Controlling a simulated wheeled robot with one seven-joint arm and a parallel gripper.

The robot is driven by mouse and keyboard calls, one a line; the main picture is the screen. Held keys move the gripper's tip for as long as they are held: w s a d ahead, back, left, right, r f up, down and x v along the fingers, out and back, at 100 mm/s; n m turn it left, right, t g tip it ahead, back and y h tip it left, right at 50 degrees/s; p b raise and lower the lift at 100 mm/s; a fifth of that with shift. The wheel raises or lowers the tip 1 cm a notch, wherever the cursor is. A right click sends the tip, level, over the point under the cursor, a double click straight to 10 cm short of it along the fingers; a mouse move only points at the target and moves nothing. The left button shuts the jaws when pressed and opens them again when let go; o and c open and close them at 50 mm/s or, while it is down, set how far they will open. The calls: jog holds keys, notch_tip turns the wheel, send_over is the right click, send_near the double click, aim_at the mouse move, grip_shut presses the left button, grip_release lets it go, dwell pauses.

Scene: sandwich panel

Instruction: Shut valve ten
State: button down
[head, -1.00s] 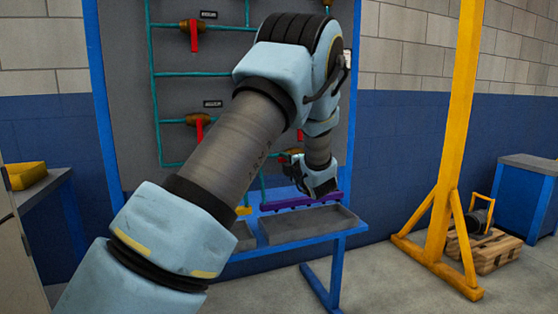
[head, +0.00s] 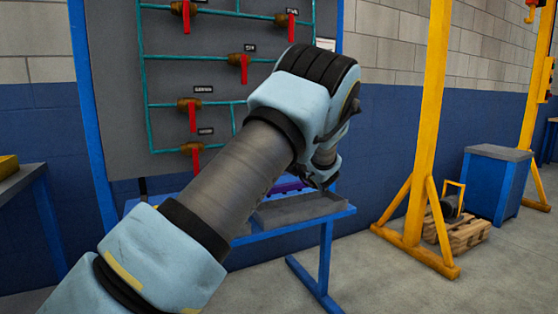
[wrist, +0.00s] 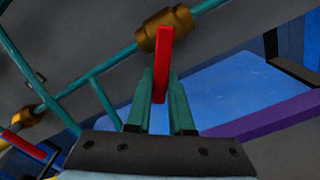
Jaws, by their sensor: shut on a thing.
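In the wrist view my gripper (wrist: 160,85) has its two teal fingers closed around a red valve handle (wrist: 164,50). The handle hangs from a brass valve body (wrist: 165,29) on a teal pipe and stands across that pipe at a slant. No label for this valve shows in the wrist view. In the head view my arm hides this valve and the gripper's fingers. Several other brass valves with red handles hang on the panel (head: 115,110), such as a lower one (head: 192,150). Their label plates are too small to read surely.
A second brass valve (wrist: 27,118) with a red handle lies left in the wrist view. A blue bench with a grey tray (head: 300,209) stands below the panel, with a purple object (wrist: 280,127) near the gripper. A yellow frame (head: 420,130) stands right. Floor is open in front.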

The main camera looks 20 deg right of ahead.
jog(key=d+n+b, duration=0.1)
jog(key=n, duration=0.1)
jog(key=d+f+n+b, duration=0.1)
jog(key=n+b, duration=0.1)
jog(key=shift+w+f, duration=0.1)
jog(key=shift+w+d+n+b, duration=0.1)
jog(key=shift+d+n+b, duration=0.15)
jog(key=shift+n+b, duration=0.35)
jog(key=shift+d+n+b, duration=0.25)
jog(key=shift+n+b, duration=0.05)
jog(key=shift+n, duration=0.5)
jog(key=c, duration=0.8)
grip_release()
jog(key=s+d, duration=0.1)
jog(key=s, duration=0.9)
jog(key=shift+s+d+p, duration=0.2)
jog(key=shift+s+p, duration=0.15)
jog(key=shift+p, duration=0.05)
jog(key=shift+s, duration=0.1)
